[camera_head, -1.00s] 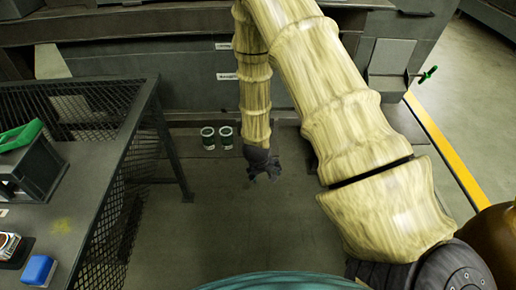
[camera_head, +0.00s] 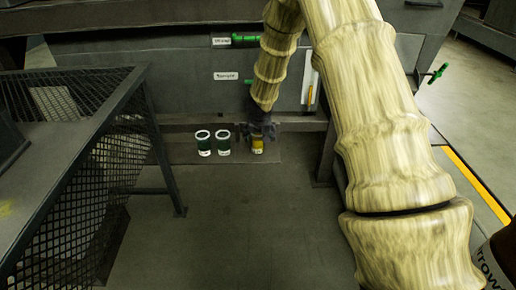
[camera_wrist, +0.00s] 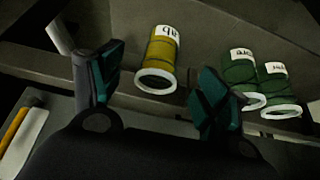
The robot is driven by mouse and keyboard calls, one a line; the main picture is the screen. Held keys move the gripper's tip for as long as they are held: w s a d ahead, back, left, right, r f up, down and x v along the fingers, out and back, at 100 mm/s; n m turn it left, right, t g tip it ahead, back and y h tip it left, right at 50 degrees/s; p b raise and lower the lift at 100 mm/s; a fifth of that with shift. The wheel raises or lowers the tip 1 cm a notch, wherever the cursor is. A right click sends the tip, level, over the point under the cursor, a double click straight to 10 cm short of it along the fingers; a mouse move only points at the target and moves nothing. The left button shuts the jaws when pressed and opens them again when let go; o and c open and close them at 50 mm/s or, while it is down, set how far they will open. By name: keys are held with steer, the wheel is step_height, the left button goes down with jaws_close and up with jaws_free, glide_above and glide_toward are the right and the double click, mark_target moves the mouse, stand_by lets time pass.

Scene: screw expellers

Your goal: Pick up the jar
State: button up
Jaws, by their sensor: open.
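A yellow jar (camera_head: 258,146) with a white label stands on the low ledge by the machine, partly hidden under my gripper (camera_head: 260,129). In the wrist view the yellow jar (camera_wrist: 161,52) shows its white rim and lies between the two fingers of my gripper (camera_wrist: 160,75), beyond their tips. The fingers are wide apart and hold nothing. Two green jars with white rims stand to the left in the head view, the left one (camera_head: 203,143) and the right one (camera_head: 223,142). They show right of my gripper in the wrist view (camera_wrist: 240,70).
A dark mesh-sided table (camera_head: 85,160) stands on the left. The machine (camera_head: 180,75) with labels and green handles fills the back. A dark post (camera_head: 327,150) rises just right of my gripper. The floor (camera_head: 240,230) in front is clear.

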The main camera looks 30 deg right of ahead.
mark_target(258, 143)
steer(key=b+x, duration=0.4)
steer(key=x, duration=0.5)
steer(key=shift+f+b, duration=0.2)
steer(key=shift+b, duration=0.1)
steer(key=shift+w+d+f, duration=0.15)
steer(key=shift+w+f, duration=0.2)
steer(key=shift+f, duration=0.15)
steer(key=c, duration=1.2)
steer(key=shift+r, duration=0.1)
